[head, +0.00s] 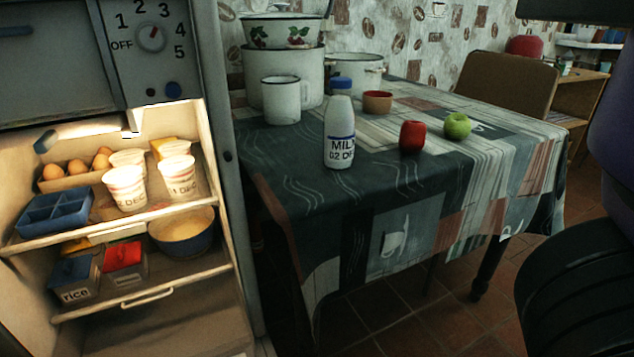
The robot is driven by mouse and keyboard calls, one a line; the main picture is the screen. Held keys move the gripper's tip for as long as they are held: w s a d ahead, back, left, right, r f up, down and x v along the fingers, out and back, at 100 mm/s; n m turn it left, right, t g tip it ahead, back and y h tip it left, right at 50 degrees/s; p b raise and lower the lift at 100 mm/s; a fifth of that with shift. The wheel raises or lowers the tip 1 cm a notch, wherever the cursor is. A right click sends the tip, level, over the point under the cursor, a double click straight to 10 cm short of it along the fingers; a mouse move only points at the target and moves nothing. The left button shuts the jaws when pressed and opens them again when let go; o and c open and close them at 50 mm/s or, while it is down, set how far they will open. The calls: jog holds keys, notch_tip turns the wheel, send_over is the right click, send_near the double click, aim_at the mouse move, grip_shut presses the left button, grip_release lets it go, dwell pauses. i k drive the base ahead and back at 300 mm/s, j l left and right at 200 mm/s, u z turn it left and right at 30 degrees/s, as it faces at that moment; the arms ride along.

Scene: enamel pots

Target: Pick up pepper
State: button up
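A red, blocky object that looks like the pepper (412,136) stands on the cloth-covered table (330,225), right of the milk bottle (340,132). It is fully in sight, and nothing touches it. A green apple (457,126) lies just to its right, with a small gap between them. A small brown bowl (377,102) stands behind it to the left. My gripper is not in view. Dark parts of what looks like my own arm fill the right edge.
White enamel pots (283,77) and a white mug (281,100) stand at the table's back left. An open, lit fridge (245,215) with several foods is at left. A chair (507,80) stands behind the table. The table's front and right areas are clear.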

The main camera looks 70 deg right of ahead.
aim_at(412, 133)
jog(key=z, duration=1.8)
